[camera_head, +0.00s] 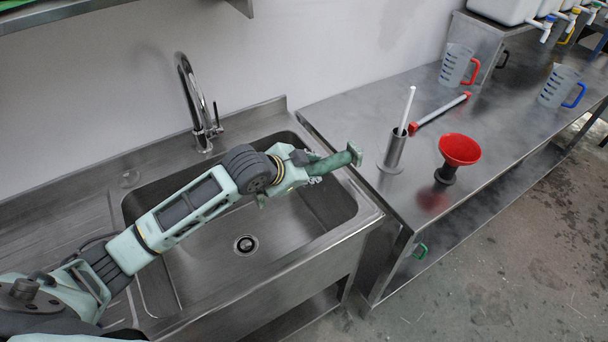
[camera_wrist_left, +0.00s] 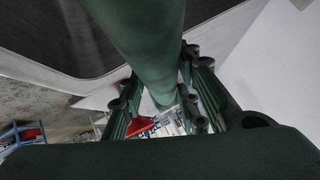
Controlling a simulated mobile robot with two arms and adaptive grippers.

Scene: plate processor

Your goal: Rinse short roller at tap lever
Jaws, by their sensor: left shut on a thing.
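The tap (camera_head: 187,88) is a curved chrome spout at the back of the steel sink (camera_head: 290,258). Its slim lever (camera_head: 216,114) is on the right side of its base. My left arm reaches over the basin from the left. My left gripper (camera_head: 311,167) is at the basin's right side, to the right of the tap and apart from it. It is shut on a dark green cylinder (camera_head: 333,162), apparently the short roller, which points right towards the bench. The cylinder fills the upper middle of the left wrist view (camera_wrist_left: 145,40), between the fingers (camera_wrist_left: 160,105). My right gripper is not in view.
A steel bench (camera_head: 385,232) adjoins the sink on the right. It bears a metal holder (camera_head: 393,153) with a white rod, a red funnel (camera_head: 460,149), a white roller with red ends (camera_head: 440,110) and jugs (camera_head: 457,64). The drain (camera_head: 246,244) is uncovered.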

